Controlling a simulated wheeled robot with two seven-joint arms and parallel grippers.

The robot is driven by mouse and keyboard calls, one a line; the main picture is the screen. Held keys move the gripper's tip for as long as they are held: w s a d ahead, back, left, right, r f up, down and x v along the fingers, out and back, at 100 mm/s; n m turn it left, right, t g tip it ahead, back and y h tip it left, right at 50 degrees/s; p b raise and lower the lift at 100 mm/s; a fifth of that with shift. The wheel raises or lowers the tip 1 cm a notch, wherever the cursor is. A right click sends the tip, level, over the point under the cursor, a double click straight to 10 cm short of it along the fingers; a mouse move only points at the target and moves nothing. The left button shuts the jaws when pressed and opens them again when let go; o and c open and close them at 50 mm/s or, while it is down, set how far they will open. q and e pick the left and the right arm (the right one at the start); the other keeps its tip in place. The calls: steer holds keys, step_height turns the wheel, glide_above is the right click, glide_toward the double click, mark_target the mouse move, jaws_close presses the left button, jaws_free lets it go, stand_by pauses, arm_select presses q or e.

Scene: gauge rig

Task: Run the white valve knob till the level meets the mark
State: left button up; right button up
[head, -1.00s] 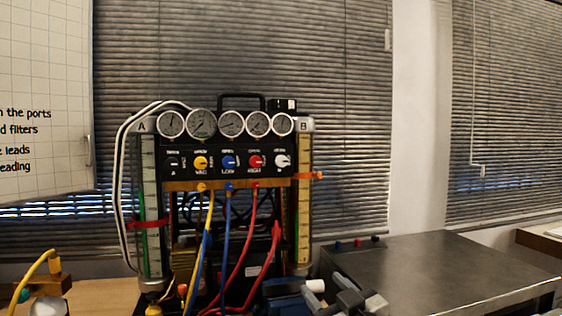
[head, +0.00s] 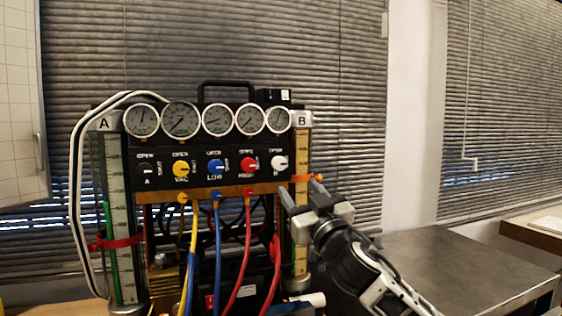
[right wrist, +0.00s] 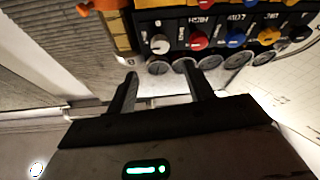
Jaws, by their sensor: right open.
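The white valve knob (head: 280,162) is at the right end of the black gauge panel, by a label B; it also shows in the right wrist view (right wrist: 160,44). Tube B (head: 302,225) stands at the rig's right side, yellowish, with an orange marker (head: 309,178) around it. I cannot make out its liquid level. My right gripper (head: 300,197) is open and empty, below and slightly right of the white knob, in front of tube B. In the right wrist view its fingers (right wrist: 160,70) point toward the knob, apart from it. My left gripper is not in view.
Red (head: 248,164), blue (head: 216,167) and yellow (head: 181,169) knobs sit left of the white one, under several gauges. Tube A (head: 120,210) has green liquid and a red band (head: 118,243). Coloured hoses hang below. A grey table (head: 450,270) stands right.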

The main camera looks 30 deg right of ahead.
mark_target(280, 165)
steer(key=p+x, duration=0.2)
steer(key=x, duration=0.8)
steer(key=shift+w+p, duration=0.15)
steer(key=shift+p, duration=0.2)
steer(key=c, duration=1)
